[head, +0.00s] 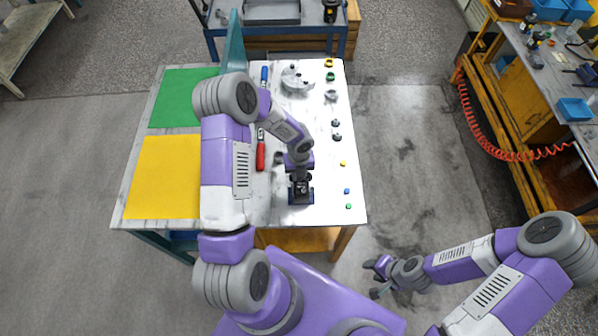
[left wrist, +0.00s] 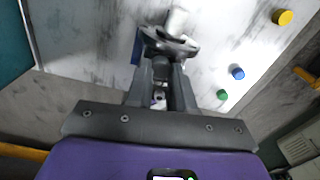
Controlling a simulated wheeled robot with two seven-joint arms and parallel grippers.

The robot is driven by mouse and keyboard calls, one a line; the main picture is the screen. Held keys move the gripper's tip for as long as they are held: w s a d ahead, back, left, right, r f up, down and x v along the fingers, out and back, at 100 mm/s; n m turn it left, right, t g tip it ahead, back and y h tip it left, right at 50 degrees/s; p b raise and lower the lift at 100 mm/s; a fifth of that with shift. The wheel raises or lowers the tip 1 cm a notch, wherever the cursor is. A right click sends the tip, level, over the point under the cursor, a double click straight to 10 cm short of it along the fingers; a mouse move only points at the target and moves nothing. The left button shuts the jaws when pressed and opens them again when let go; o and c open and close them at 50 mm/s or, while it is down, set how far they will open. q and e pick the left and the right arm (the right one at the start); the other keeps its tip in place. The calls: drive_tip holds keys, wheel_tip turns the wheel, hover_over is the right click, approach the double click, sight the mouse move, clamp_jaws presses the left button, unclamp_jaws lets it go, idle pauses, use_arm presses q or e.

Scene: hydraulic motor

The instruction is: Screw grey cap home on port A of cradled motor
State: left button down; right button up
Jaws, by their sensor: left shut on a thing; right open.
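The motor (head: 302,188), dark grey, sits in a blue cradle (head: 292,197) near the table's front edge. In the left wrist view the motor's grey flange (left wrist: 172,42) and pale shaft show beyond the fingertips. My left gripper (head: 300,175) is over the motor, its fingers (left wrist: 160,85) shut on a small dark grey piece (left wrist: 160,70), apparently the grey cap, close against the motor body. The fingers hide much of it, so I cannot tell how it sits on port A. My right gripper (head: 378,278) is open and empty, off the table at the lower right.
Small yellow (head: 343,163), blue (head: 347,191) and green (head: 348,206) pieces lie right of the motor. Grey pieces (head: 336,130) lie farther back. A red-handled tool (head: 260,152) lies left. Green (head: 175,97) and yellow (head: 163,177) mats cover the left side.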

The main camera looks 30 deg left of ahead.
use_arm(q)
drive_tip(key=shift+r+m+p, duration=0.1)
drive_tip(key=shift+m+p, duration=0.5)
drive_tip(key=shift+m, duration=1)
drive_tip(key=c, duration=1.2)
unclamp_jaws()
drive_tip(key=n+b, duration=0.1)
drive_tip(key=n, duration=0.2)
drive_tip(key=n+b, duration=0.3)
drive_tip(key=n, duration=0.2)
drive_tip(key=shift+f+n+b, duration=0.3)
drive_tip(key=shift+n, duration=0.5)
drive_tip(key=shift+r+n, duration=0.2)
drive_tip(key=shift+n, duration=0.2)
